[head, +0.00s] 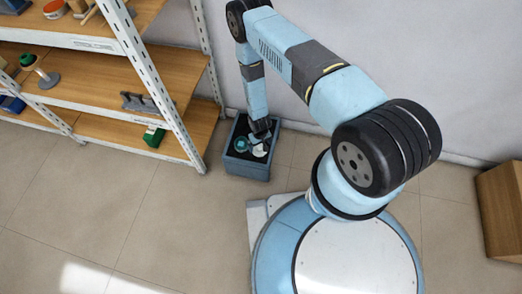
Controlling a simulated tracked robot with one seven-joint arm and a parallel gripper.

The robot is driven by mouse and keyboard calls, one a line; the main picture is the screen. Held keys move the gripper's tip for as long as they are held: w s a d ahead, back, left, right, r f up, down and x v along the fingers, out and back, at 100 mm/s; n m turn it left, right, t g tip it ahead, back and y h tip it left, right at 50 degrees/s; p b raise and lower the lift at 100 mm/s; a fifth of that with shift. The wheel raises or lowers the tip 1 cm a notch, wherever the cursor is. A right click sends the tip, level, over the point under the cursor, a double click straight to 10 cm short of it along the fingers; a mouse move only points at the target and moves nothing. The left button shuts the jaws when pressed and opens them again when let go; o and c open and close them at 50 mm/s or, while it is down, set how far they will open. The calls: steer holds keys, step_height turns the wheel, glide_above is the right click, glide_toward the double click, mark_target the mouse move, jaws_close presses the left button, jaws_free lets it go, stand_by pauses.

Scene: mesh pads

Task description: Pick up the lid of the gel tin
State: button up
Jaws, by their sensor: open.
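My arm reaches down to a blue-grey crate (245,170) on the floor beside the shelf. My gripper (259,138) is open, low over the crate's dark inside. A small teal round piece (241,145) lies in the left part of the crate. A pale round piece (260,151) lies at the front right, just below the gripper in the picture. Either could belong to the gel tin, but they are too small to tell lid from tin. The gripper partly hides the crate's contents, and I cannot tell whether it touches anything.
A wall is behind the crate. A wooden box (502,210) stands at the far right. The tiled floor (110,205) in front is clear.

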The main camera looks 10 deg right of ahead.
mark_target(259, 147)
steer(key=shift+w+a+f, duration=0.1)
steer(key=shift+w+f, duration=0.05)
steer(key=shift+f, duration=2)
steer(key=shift+c, duration=0.2)
steer(key=c, duration=0.8)
steer(key=shift+r, duration=0.15)
